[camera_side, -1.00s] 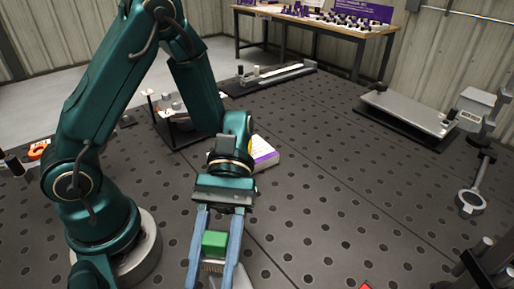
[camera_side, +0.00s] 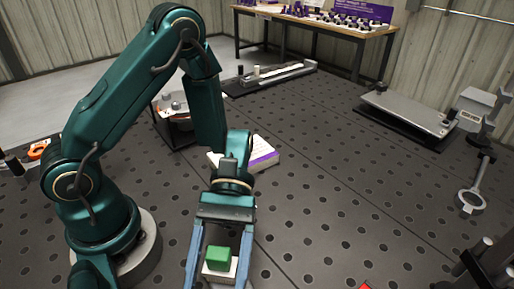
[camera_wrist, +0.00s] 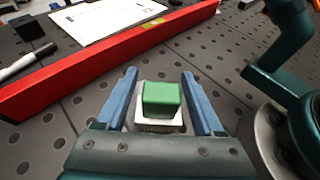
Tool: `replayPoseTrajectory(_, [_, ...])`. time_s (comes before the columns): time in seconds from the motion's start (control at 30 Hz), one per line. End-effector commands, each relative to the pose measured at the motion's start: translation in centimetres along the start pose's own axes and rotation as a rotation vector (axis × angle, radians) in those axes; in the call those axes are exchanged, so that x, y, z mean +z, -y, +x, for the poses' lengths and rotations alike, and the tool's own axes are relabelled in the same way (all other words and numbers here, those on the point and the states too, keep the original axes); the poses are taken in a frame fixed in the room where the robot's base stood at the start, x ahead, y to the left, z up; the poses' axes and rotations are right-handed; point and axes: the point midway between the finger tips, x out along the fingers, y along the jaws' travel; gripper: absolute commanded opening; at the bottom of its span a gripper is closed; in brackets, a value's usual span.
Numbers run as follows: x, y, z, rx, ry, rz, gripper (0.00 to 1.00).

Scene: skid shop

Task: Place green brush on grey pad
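The green brush (camera_side: 217,258) has a green block top, with pale bristles below it in the wrist view (camera_wrist: 161,98). It sits upright between the fingers of my gripper (camera_side: 218,268). A pale grey pad (camera_side: 234,269) shows around and under the brush, and the brush appears to rest on it. The brush hides most of the pad. In the wrist view my gripper (camera_wrist: 164,105) is open, with a gap between each blue finger and the brush.
A red bar (camera_wrist: 110,62) crosses the wrist view beyond the fingers, with a white sheet (camera_wrist: 100,18) and a marker (camera_wrist: 25,62) behind it. A white and purple box (camera_side: 262,153) lies behind my gripper.

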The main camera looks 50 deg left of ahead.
Motion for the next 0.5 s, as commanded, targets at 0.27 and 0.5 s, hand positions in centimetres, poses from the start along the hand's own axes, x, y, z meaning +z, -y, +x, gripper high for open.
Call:
replayPoseTrajectory(0.27, [0.2, -0.1, -0.8, 0.004, 0.000, 0.002, 0.69])
replayPoseTrajectory(0.5, [0.2, -0.1, -5.4, 0.007, -0.003, 0.003, 0.69])
